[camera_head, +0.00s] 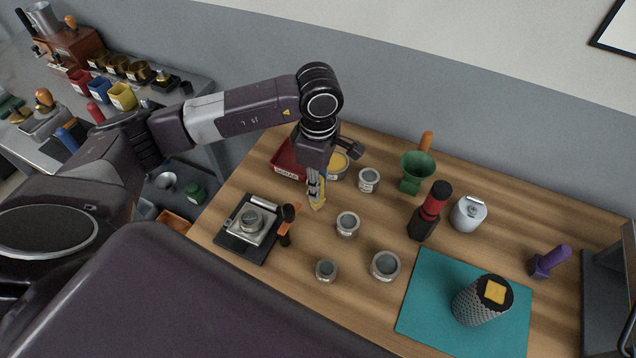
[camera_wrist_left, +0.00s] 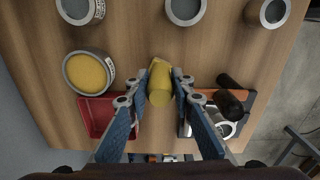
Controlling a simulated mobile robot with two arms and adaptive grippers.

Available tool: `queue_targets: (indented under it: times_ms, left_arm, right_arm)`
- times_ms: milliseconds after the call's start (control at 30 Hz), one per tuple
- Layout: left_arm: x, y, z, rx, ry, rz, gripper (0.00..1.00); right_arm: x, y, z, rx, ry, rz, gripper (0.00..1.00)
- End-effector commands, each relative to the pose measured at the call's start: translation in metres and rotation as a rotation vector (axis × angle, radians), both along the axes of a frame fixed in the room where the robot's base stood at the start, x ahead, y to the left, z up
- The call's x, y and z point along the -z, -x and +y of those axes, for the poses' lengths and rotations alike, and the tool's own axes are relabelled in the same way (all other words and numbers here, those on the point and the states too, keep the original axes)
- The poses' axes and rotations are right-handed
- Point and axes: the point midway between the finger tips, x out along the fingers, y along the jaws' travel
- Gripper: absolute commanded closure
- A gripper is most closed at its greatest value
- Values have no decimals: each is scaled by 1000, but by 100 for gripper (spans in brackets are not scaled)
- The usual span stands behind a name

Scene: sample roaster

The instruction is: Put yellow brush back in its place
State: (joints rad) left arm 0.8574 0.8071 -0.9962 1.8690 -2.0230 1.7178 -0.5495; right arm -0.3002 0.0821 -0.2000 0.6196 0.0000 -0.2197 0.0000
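The yellow brush (camera_head: 317,203) is upright between the fingers of my left gripper (camera_head: 316,185), pointing down over the wooden table. In the left wrist view, the yellow brush (camera_wrist_left: 160,80) fills the gap between the two blue fingers (camera_wrist_left: 159,90), which close on its sides. I cannot tell whether its lower end touches the table. A red tray (camera_head: 288,160) lies just left of the gripper; it shows in the wrist view too (camera_wrist_left: 96,114). My right gripper is not in view.
A tin with yellow contents (camera_head: 338,163) stands close behind the gripper. Several grey tins, including one (camera_head: 347,224), stand rightward. A teal mat (camera_head: 420,318) bears a dark cylinder.

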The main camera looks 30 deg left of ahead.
Motion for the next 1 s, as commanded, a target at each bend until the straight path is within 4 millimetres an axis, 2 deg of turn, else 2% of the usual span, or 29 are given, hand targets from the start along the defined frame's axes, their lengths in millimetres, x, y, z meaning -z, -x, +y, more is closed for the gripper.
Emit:
queue_targets:
  times_ms: [33,133,500,567,1000]
  left_arm:
    - [0,0,0,0,-1,0,71]
    - [0,0,0,0,-1,1,62]
    - [-6,0,0,-1,-1,1,62]
    - [-10,-1,0,0,0,-4,62]
    - [-100,-1,-1,1,1,-5,62]
  right_arm:
    - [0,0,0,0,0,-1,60]
    - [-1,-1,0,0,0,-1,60]
    - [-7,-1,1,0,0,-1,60]
    - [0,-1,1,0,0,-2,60]
    - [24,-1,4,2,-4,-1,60]
